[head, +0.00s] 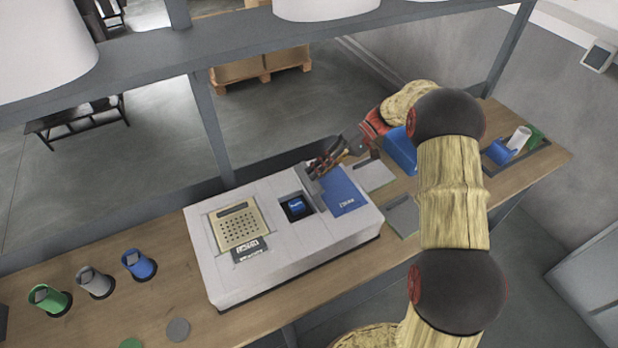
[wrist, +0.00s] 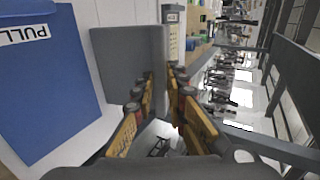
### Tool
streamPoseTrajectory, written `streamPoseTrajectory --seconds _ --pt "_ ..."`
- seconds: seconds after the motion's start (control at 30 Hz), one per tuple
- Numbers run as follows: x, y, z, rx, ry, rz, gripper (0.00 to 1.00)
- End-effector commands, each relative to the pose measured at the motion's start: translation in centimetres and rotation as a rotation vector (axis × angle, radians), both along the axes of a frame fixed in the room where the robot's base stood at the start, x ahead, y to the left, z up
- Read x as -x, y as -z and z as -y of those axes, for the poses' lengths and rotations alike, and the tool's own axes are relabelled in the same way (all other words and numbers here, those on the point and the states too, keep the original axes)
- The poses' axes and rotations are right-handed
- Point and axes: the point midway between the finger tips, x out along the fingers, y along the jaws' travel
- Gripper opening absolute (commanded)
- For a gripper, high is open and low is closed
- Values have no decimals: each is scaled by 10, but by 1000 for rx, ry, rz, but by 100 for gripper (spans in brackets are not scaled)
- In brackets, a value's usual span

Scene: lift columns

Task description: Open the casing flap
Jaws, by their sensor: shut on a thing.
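The white casing (head: 345,240) stands on the wooden bench. The flap's blue panel (head: 343,190), with a white label, lies on the right part of its top; in the wrist view the blue panel (wrist: 45,90) is at left and its label reads PULL. A grey upright piece (head: 308,184) stands along the panel's left edge. My gripper (head: 324,163) is at the far end of this piece. In the wrist view my gripper (wrist: 160,75) is shut on the grey piece (wrist: 122,62), one finger on each side. A square opening beside it shows a blue part (head: 296,206).
A perforated beige panel (head: 240,230) is on the casing's left. Green (head: 48,300), grey (head: 95,282) and blue (head: 138,264) cups stand at left on the bench. A blue box (head: 401,150) and a tray with cylinders (head: 520,138) are at right. A grey beam (head: 205,120) rises behind.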

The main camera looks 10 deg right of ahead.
Motion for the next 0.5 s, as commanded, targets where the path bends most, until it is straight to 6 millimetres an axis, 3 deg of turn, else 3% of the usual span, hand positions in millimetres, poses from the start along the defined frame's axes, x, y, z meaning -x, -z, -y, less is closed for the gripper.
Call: streamPoseTrajectory --seconds 0.03,0.5 --pt "0 9 7 8 3 -5 0" --pt "-3 23 27 8 1 -18 0"
